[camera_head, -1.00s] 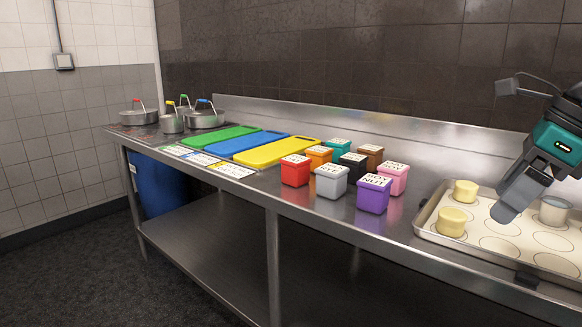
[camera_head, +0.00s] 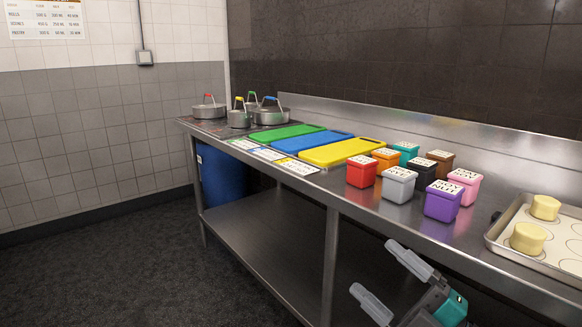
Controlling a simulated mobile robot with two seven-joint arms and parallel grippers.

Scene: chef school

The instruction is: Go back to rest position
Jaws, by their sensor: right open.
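My right gripper (camera_head: 388,276) shows at the bottom right, in front of the steel counter (camera_head: 345,207) and below its top. Its two grey fingers are spread apart with nothing between them. My left gripper is out of view. The baking tray (camera_head: 500,242) lies on the counter at the right edge of the picture, partly cut off. Two pale yellow dough pieces stand on it, one nearer (camera_head: 528,238) and one farther (camera_head: 545,207). The gripper is apart from the tray, to its lower left.
Several coloured boxes, including a purple one (camera_head: 442,201) and a red one (camera_head: 361,171), stand on the counter. Green, blue and yellow boards (camera_head: 342,152) lie left of them. Pots (camera_head: 271,115) stand at the far end. A blue bin (camera_head: 222,176) is underneath. The floor (camera_head: 130,270) at left is clear.

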